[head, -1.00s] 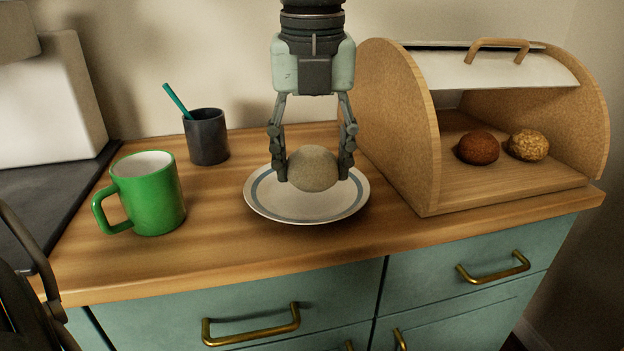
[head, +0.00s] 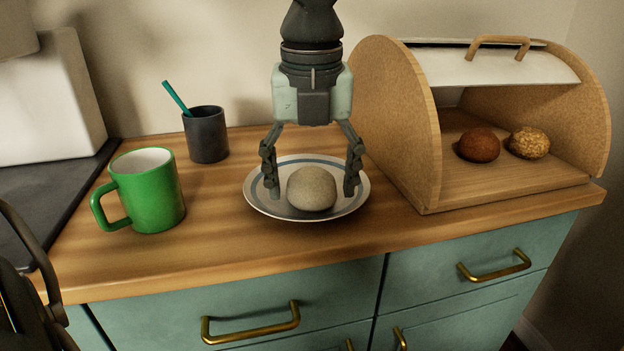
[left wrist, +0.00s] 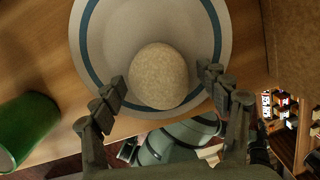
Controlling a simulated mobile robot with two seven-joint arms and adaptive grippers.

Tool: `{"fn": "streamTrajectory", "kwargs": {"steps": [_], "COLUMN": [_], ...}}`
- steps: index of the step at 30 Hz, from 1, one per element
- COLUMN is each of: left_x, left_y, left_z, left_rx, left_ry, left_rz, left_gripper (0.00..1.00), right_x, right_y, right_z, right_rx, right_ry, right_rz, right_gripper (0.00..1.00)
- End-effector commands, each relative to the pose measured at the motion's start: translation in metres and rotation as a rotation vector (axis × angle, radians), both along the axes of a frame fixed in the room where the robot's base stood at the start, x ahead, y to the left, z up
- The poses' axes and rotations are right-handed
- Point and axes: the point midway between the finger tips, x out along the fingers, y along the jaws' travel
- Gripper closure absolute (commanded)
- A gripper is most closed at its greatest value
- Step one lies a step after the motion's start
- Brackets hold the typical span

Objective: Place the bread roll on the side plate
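The pale, speckled bread roll (head: 312,188) rests on the side plate (head: 262,203), which is white with a blue ring. My left gripper (head: 312,190) is over the plate, its fingers spread on either side of the roll with gaps between them and it. In the left wrist view the roll (left wrist: 158,76) lies on the plate (left wrist: 110,45), and the open fingers (left wrist: 163,88) stand apart from it. My right gripper is not identifiable; a dark part of my body shows at the lower left of the head view.
A green mug (head: 150,192) and a dark cup (head: 206,135) with a teal stick stand left of the plate. A wooden bread box (head: 405,130) stands close on the right, lid raised, with a brown roll (head: 479,145) and a seeded roll (head: 529,143) inside. Bare counter lies in front.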

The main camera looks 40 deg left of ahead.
Motion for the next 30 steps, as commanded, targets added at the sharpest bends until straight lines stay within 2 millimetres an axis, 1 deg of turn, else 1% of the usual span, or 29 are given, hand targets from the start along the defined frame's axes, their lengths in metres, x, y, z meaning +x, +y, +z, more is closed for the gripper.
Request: {"fn": "streamTrajectory", "kwargs": {"steps": [8,12,14,24,27,30], "left_x": [0.000,0.000,0.000,-0.008,-0.009,-0.011], "left_y": [0.000,0.000,-0.001,-0.006,-0.007,-0.008], "left_z": [0.001,0.006,0.015,0.089,0.104,0.115], "left_rx": [0.000,0.000,0.001,0.001,0.002,0.001], "left_ry": [0.000,0.000,-0.004,-0.005,-0.003,-0.003], "left_rz": [0.000,-0.001,0.001,0.001,0.001,0.001], "left_gripper": [0.23,0.23,0.23,0.23,0.23,0.23], "right_x": [0.000,-0.005,-0.004,-0.001,-0.001,0.000], "right_y": [-0.001,-0.006,-0.005,-0.004,-0.004,-0.004], "right_z": [0.000,-0.005,-0.008,-0.017,-0.020,-0.022], "right_rx": [-0.001,-0.007,-0.006,-0.001,0.001,0.002], "right_ry": [0.002,0.039,0.035,0.039,0.042,0.042], "right_rz": [-0.001,-0.012,-0.010,-0.009,-0.008,-0.007], "right_gripper": [0.16,0.16,0.16,0.16,0.16,0.16]}}
